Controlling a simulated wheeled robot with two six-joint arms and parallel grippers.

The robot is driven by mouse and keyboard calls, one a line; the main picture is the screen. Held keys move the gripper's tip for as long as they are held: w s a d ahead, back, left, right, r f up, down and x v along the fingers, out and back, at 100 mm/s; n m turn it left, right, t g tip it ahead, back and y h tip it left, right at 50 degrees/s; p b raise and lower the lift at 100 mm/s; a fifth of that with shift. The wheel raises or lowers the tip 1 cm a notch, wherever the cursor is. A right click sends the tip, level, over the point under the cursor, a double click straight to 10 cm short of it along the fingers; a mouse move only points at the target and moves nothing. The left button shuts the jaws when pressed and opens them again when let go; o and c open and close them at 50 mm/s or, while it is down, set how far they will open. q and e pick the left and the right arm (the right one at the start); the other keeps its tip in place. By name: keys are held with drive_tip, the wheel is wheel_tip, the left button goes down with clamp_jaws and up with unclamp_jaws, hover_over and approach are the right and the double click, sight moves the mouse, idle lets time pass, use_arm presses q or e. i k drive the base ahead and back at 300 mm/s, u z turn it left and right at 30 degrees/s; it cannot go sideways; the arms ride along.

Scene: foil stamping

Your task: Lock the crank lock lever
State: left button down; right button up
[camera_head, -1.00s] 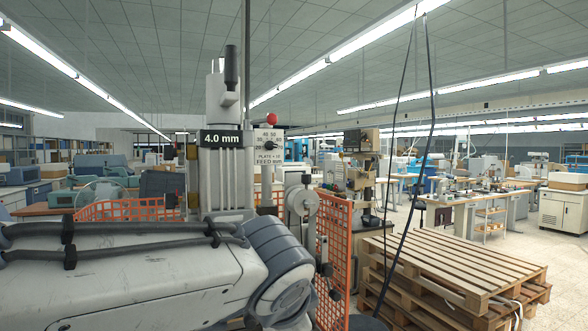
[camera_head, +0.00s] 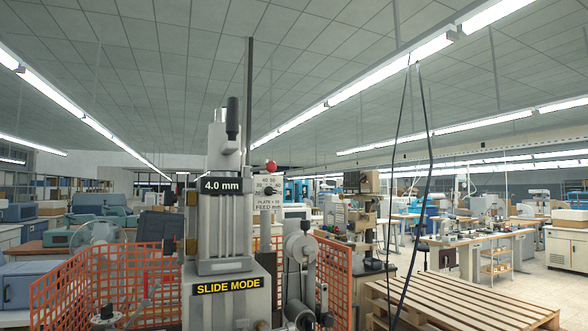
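The grey stamping machine (camera_head: 219,225) stands upright in front of me in the head view. It bears a "4.0 mm" sign (camera_head: 222,185) and a "SLIDE MODE" sign (camera_head: 227,286). A black upright handle (camera_head: 232,118) is at its top. A red ball knob (camera_head: 271,166) sits by a dial plate (camera_head: 268,184). A round grey hub (camera_head: 300,246) with dark knobs is on its right side. I cannot tell which part is the crank lock lever, or whether it is locked. Neither of my grippers is in view.
An orange mesh fence (camera_head: 75,285) stands around the machine on both sides. Wooden pallets (camera_head: 455,300) lie at the lower right. Black cables (camera_head: 428,150) hang right of the machine. Benches with machines stand farther back, with open floor at the right.

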sight(271, 167)
drive_tip(key=z, duration=0.55)
drive_tip(key=k, duration=0.65)
drive_tip(key=z, duration=0.7)
drive_tip(key=i, duration=0.8)
drive_tip(key=u, duration=0.8)
drive_tip(key=i, duration=0.35)
drive_tip(key=u, duration=0.35)
